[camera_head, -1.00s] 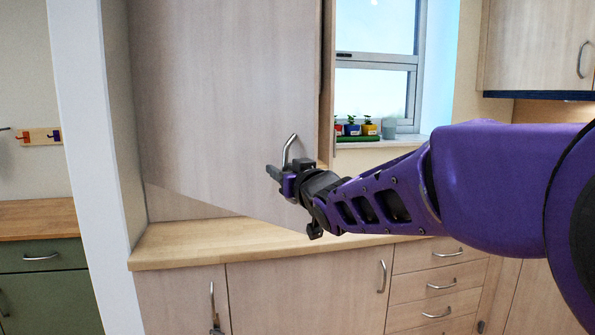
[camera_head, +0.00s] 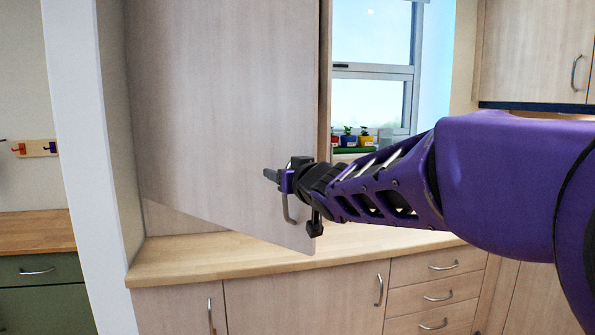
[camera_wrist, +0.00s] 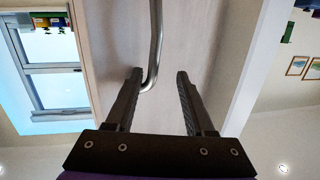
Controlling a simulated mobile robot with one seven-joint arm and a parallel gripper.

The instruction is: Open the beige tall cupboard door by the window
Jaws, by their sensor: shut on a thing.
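The beige tall cupboard door (camera_head: 215,110) stands ajar above the worktop, its free edge on the right swung out over the counter, beside the window. Its curved metal handle (camera_head: 286,208) is low near that edge; its bar also shows in the wrist view (camera_wrist: 155,40). My gripper (camera_head: 278,177) is at the upper part of the handle, shut on it. In the wrist view the handle's bent end lies between my fingers (camera_wrist: 155,82), closer to the left one. The exact contact is hard to see.
The wooden worktop (camera_head: 200,258) runs below the door, with lower cupboards and drawers (camera_head: 437,290) under it. Small potted plants (camera_head: 355,138) stand on the sill of the window (camera_head: 372,95). A wall cupboard (camera_head: 535,50) hangs at right. A white partition edge (camera_head: 85,150) is at left.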

